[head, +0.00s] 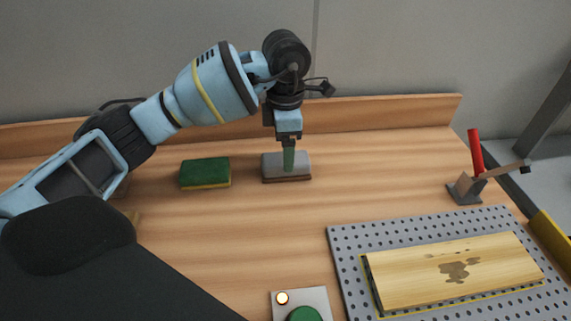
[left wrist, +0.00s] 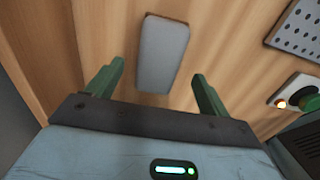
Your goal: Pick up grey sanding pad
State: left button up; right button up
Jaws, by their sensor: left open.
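The grey sanding pad (head: 300,165) lies on the wooden bench in the head view, with a brown lower layer. My left gripper (head: 289,162) points down over it. In the left wrist view the pad (left wrist: 163,55) lies between and beyond the two green fingers of my left gripper (left wrist: 160,84). The fingers are apart, with bare wood showing between each finger and the pad. Whether the fingertips reach down to the pad's height is hard to tell. My right gripper is in neither view.
A green and yellow sponge (head: 205,172) lies left of the pad. A perforated grey plate (head: 345,245) with a stained wooden board (head: 415,277) is at the front right. A red-handled clamp (head: 475,152) stands behind it. A button box (head: 318,298) is at the front.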

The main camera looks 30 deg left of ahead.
pick_arm(q)
jog(key=shift+w+f, duration=0.1)
jog(key=shift+f, duration=1.75)
jog(key=c, duration=1.1)
jog(key=shift+r, duration=0.15)
jog(key=shift+r, duration=0.55)
notch_tip(320, 180, up, 2)
jog(key=shift+r, duration=0.2)
jog(key=s+d, duration=0.3)
jog(key=d, duration=0.1)
jog(key=s+d+r, duration=0.1)
jog(key=s+d, duration=0.6)
jog(key=shift+s+d+r+b, duration=0.15)
jog(key=shift+s+d+b, duration=0.2)
jog(key=shift+s+d, duration=0.05)
